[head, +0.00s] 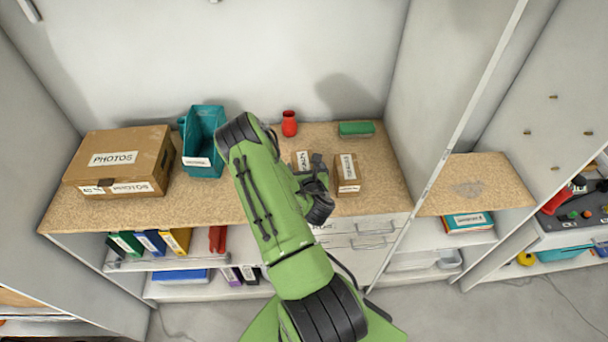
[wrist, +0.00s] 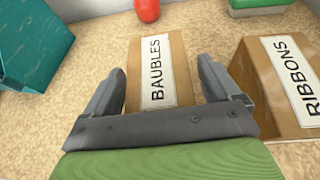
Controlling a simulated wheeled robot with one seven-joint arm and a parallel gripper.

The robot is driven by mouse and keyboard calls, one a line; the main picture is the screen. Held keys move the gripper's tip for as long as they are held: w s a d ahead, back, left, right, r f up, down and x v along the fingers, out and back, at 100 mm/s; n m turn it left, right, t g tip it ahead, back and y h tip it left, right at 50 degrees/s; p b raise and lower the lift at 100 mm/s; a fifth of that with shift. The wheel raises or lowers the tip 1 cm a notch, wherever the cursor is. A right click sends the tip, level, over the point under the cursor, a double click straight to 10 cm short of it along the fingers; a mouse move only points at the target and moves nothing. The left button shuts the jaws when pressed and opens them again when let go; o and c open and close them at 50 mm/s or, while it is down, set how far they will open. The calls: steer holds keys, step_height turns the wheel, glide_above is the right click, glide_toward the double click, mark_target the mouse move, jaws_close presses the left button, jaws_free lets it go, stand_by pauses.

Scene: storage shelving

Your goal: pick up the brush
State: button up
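No thing is plainly recognizable as a brush. A low green block-like item (head: 356,128) lies at the back right of the worktop; I cannot tell whether it is the brush. Its edge also shows at the top right of the wrist view (wrist: 262,8). My gripper (wrist: 160,72) is open, its two fingers wide apart. A small cardboard box labelled BAUBLES (wrist: 172,72) shows between and beyond the fingers, with no clear contact. The head view shows the box (head: 301,160) partly hidden by my gripper (head: 318,185), which is over the worktop.
A RIBBONS box (head: 347,173) stands just right of the BAUBLES box. A red vase (head: 289,124) stands behind. A teal bin (head: 204,145) and a large PHOTOS box (head: 121,160) stand at left. A tall panel (head: 440,90) bounds the worktop (head: 385,190) at right.

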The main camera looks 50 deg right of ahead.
steer(key=shift+w+d+f, duration=0.15)
steer(key=shift+w, duration=0.25)
steer(key=c, duration=0.5)
steer(key=shift+s, duration=0.1)
steer(key=c, duration=0.5)
